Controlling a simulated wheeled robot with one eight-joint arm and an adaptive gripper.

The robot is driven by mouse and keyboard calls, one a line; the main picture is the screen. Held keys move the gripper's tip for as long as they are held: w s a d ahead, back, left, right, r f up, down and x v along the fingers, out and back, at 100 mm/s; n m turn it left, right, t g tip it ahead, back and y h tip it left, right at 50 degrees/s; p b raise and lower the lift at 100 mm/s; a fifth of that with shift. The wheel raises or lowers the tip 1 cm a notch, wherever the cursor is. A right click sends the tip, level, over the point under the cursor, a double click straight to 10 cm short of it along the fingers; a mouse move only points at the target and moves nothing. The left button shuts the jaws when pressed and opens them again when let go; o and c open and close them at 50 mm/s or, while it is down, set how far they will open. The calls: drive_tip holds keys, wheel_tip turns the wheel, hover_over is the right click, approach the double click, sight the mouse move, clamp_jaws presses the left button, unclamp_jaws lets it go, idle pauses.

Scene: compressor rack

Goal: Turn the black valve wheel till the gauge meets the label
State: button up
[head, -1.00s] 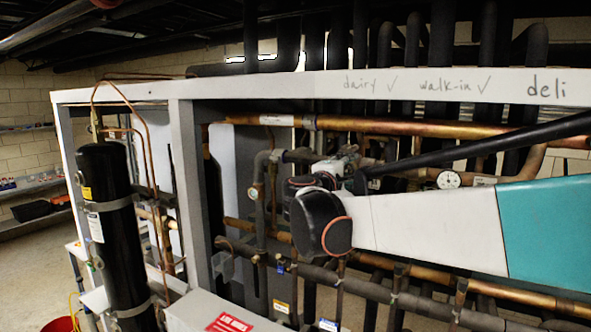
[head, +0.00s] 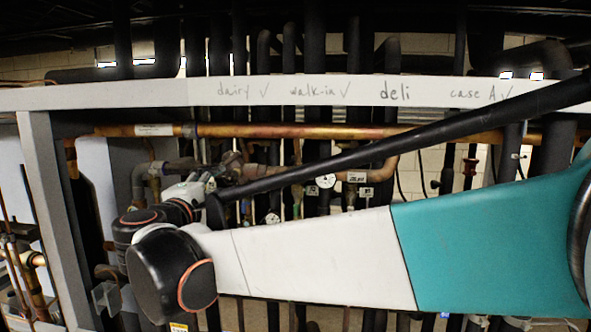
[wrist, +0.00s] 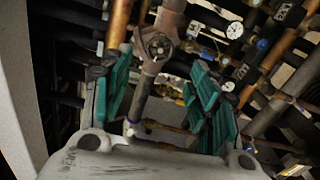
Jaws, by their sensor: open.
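I cannot make out a black valve wheel for sure in either view. A white round gauge (head: 326,181) hangs among the dark pipes in the head view, with a pale label (head: 356,177) to its right. A second small gauge (head: 272,218) shows lower left. The wrist view shows a gauge (wrist: 235,30) at upper right and another (wrist: 228,86) below it; their readings are too small to tell. My gripper (wrist: 160,88) is open and empty, its green pads apart, facing a round metal valve body (wrist: 158,45) on a pipe. In the head view my arm hides part of the piping.
A white beam (head: 300,92) with handwritten names, among them "deli", crosses above the pipes. A copper pipe (head: 290,131) runs below it. A grey post (head: 45,200) stands at left. Pipes crowd the space around my gripper.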

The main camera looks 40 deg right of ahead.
sight(229, 178)
drive_tip(key=s+a+m+p, duration=0.3)
drive_tip(key=s+m+p, duration=0.1)
drive_tip(key=m, duration=0.6)
drive_tip(key=p+x, duration=0.2)
drive_tip(key=x, duration=1)
drive_tip(key=shift+w+r, duration=0.2)
drive_tip(key=shift+w+d+f+p, duration=0.2)
drive_tip(key=shift+w+d+p, duration=0.15)
drive_tip(key=shift+w+d, duration=0.25)
drive_tip(key=shift+a, duration=0.1)
drive_tip(key=shift+r, duration=0.1)
